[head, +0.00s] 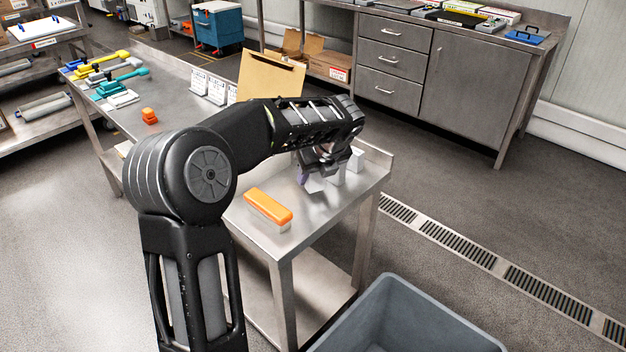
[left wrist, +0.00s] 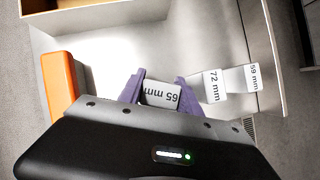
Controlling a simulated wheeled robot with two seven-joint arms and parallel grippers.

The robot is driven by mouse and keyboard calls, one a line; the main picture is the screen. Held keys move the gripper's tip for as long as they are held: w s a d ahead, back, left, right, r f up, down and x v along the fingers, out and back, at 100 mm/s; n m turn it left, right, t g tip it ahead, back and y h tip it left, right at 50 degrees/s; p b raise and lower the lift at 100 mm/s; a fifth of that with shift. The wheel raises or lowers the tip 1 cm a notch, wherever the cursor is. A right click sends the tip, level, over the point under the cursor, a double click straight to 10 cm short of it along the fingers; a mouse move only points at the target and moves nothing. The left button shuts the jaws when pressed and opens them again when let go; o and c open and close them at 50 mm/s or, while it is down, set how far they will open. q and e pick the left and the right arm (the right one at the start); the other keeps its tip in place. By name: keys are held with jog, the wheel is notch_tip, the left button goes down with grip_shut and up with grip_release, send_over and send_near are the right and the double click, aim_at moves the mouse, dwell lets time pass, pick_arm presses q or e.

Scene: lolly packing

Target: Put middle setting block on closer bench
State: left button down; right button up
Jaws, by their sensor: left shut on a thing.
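Three pale setting blocks are in a row at the right end of the steel bench (head: 255,228). The left wrist view shows their labels: the 65 mm block (left wrist: 160,96), the 72 mm block (left wrist: 212,87) and the 69 mm block (left wrist: 251,78). By place, the 72 mm block is in the middle. My left gripper (left wrist: 161,86) has its purple fingers shut on the 65 mm block, low at the bench top; I cannot tell whether that block is lifted. In the head view my left gripper (head: 315,178) partly hides the blocks. My right gripper is not in view.
An orange-handled tool (head: 268,207) lies left of the blocks. A cardboard holder (head: 268,78) and white label cards (head: 208,87) stand further back. A grey bin (head: 400,318) is on the floor in front. A drawer cabinet (head: 430,65) stands behind.

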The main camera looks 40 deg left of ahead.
pick_arm(q)
jog(key=shift+f, duration=0.75)
jog(key=shift+f, duration=0.2)
jog(key=c, duration=0.8)
grip_release()
jog(key=shift+r, duration=0.15)
jog(key=v, duration=1.2)
jog(key=shift+r+p, duration=0.1)
jog(key=shift+p, duration=0.2)
